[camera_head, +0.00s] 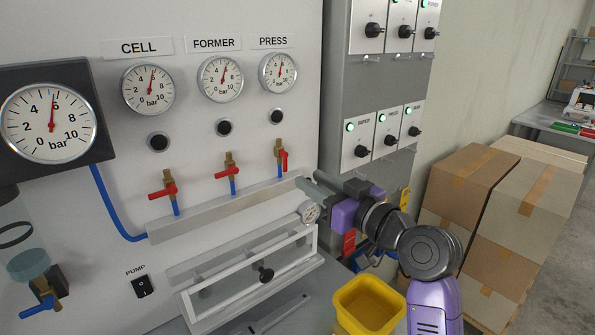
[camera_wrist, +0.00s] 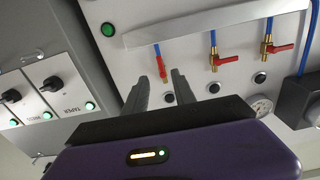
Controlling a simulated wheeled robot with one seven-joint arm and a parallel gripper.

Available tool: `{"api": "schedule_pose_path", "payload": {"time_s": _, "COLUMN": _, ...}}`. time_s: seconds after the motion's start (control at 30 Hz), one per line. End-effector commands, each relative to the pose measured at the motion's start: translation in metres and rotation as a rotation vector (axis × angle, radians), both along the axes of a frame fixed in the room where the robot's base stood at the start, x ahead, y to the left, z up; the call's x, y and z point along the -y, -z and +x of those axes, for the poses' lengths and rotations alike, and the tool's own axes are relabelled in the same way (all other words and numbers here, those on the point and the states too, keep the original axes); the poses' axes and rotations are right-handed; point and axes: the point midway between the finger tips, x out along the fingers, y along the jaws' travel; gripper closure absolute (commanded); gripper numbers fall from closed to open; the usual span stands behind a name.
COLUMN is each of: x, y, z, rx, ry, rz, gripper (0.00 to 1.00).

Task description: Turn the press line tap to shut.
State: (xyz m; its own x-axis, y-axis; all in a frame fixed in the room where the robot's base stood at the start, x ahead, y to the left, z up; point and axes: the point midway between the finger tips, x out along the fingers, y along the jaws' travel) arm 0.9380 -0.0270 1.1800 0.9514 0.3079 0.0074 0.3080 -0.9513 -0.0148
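The press line tap (camera_head: 281,158) is the rightmost of three taps under the gauges, below the PRESS gauge (camera_head: 278,72). Its red handle lies in line with its vertical pipe. In the wrist view the press line tap (camera_wrist: 161,66) shows just beyond the fingertips, roughly between them in the picture. My gripper (camera_head: 308,180) is below and right of the tap, fingers pointing at the panel. In the wrist view my gripper (camera_wrist: 160,75) has its two dark fingers apart with nothing held. I cannot tell the exact gap to the handle.
The cell tap (camera_head: 165,190) and former tap (camera_head: 228,170) have handles across their pipes. A grey rail (camera_head: 220,210) runs below the taps. A switch cabinet (camera_head: 375,90) stands right. Below are a clear-lidded box (camera_head: 250,270) and a yellow bin (camera_head: 368,303).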

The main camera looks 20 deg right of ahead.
Motion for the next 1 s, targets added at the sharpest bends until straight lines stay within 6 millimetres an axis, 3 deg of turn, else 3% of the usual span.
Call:
{"api": "schedule_pose_path", "payload": {"time_s": 0.6, "x": -0.023, "y": 0.001, "z": 0.068, "rx": -0.003, "ry": -0.002, "rz": -0.017, "gripper": 0.68}}
{"api": "schedule_pose_path", "payload": {"time_s": 0.97, "x": -0.024, "y": 0.003, "z": 0.073, "rx": -0.003, "ry": -0.001, "rz": -0.017, "gripper": 0.68}}
{"api": "schedule_pose_path", "payload": {"time_s": 1.0, "x": -0.024, "y": 0.003, "z": 0.073, "rx": -0.003, "ry": -0.001, "rz": -0.017, "gripper": 0.76}}
